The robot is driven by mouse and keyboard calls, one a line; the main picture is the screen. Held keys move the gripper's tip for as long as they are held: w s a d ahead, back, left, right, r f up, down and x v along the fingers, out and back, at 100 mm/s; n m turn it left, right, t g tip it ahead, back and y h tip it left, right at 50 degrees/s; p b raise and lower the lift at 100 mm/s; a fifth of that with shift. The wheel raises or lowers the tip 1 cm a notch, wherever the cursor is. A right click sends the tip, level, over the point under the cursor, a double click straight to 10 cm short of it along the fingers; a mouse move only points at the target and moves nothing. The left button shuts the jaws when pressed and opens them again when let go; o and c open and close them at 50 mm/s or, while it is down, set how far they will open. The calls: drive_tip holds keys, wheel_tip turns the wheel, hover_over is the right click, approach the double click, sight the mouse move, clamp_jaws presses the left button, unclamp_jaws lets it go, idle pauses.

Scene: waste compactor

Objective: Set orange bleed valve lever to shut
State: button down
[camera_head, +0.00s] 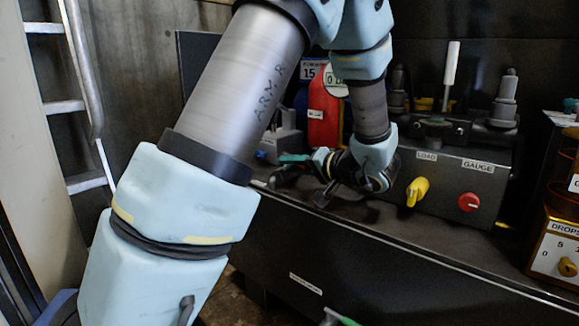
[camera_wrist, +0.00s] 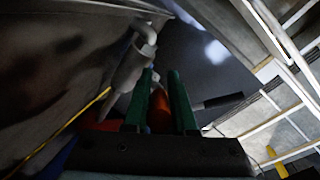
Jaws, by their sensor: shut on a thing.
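The orange bleed valve lever (camera_wrist: 159,112) shows in the wrist view as a short orange piece between the two green fingers of my gripper (camera_wrist: 161,76). The fingers are shut on it. In the head view my gripper (camera_head: 291,160) is at the left end of the bench-top equipment, with its green fingers pointing left. The lever is hidden there behind my wrist and fingers. I cannot read the lever's angle or any shut mark.
A control box (camera_head: 455,185) has a yellow LOAD knob (camera_head: 417,191) and a red GAUGE knob (camera_head: 469,202), close right of my wrist. A red body (camera_head: 322,115) stands behind. An orange DROPS box (camera_head: 556,248) is far right. A ladder (camera_head: 70,107) stands left.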

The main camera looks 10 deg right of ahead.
drive_tip(key=shift+w+d+r, duration=0.1)
drive_tip(key=shift+w+r, duration=0.05)
drive_tip(key=shift+r, duration=0.35)
drive_tip(key=c, duration=1)
unclamp_jaws()
drive_tip(key=shift+f, duration=0.1)
drive_tip(key=shift+f, duration=0.2)
drive_tip(key=shift+s, duration=0.2)
drive_tip(key=p+v, duration=0.3)
drive_tip(key=v, duration=0.6)
drive_tip(key=shift+s+d+r, duration=0.1)
drive_tip(key=shift+d+r, duration=0.05)
drive_tip(key=shift+r, duration=0.1)
drive_tip(key=shift+s+d, duration=0.35)
drive_tip(key=shift+s, duration=0.15)
